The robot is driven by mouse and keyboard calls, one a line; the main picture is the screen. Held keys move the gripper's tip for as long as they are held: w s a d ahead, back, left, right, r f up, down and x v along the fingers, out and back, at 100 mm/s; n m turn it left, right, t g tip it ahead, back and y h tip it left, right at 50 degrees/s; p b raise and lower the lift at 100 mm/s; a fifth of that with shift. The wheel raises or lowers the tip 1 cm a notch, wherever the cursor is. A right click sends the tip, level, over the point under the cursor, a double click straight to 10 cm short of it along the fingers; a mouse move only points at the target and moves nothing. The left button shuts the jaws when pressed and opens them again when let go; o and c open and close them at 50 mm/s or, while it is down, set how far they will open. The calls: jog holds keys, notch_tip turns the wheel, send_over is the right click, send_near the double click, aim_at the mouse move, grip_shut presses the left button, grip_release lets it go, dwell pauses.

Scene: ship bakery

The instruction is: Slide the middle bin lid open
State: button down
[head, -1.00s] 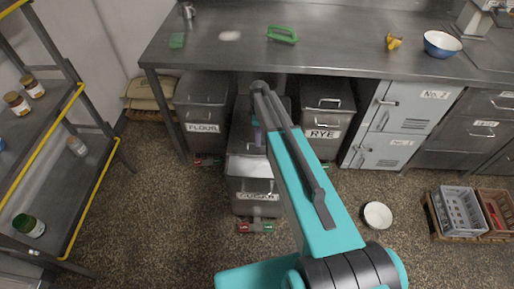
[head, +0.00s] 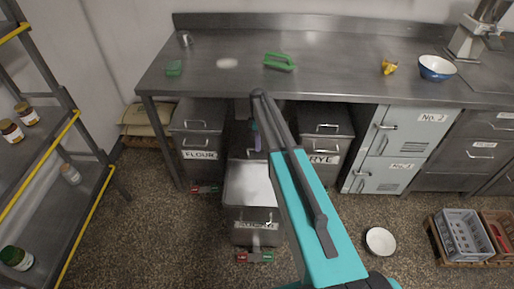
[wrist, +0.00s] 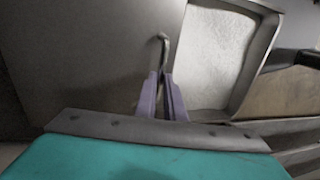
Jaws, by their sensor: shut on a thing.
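The middle bin (head: 256,226) stands between the flour and rye bins, pulled out in front of them. Its label is hard to read now. Its top is largely open, and white contents (head: 248,184) show inside; they also show in the wrist view (wrist: 214,56). The grey lid (wrist: 80,60) is slid back toward the bench, with its handle (wrist: 164,48) upright on it. My gripper (wrist: 162,78) has its purple fingers shut on the handle. In the head view my gripper (head: 257,140) is partly hidden by my arm.
The flour bin (head: 198,142) and rye bin (head: 325,140) stand under the steel bench (head: 330,75). A white bowl (head: 380,241) lies on the floor at right, near crates (head: 462,236). A shelf rack (head: 85,190) stands at left.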

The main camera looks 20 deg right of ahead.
jog(key=shift+w, duration=0.15)
jog(key=c, duration=1.8)
grip_release()
jog(key=shift+c, duration=0.2)
jog(key=shift+r, duration=0.1)
jog(key=shift+r+b, duration=0.4)
jog(key=shift+r, duration=0.3)
jog(key=shift+s+r+b, duration=0.25)
jog(key=shift+s+r, duration=0.05)
jog(key=shift+r, duration=0.2)
jog(key=shift+s+r+b, duration=0.2)
jog(key=shift+s+r, duration=0.05)
jog(key=shift+r, duration=0.25)
jog(key=s+a+r+b, duration=0.1)
jog(key=s+b, duration=0.2)
jog(key=s, duration=1.2)
jog(key=shift+r, duration=0.25)
jog(key=shift+a, duration=0.1)
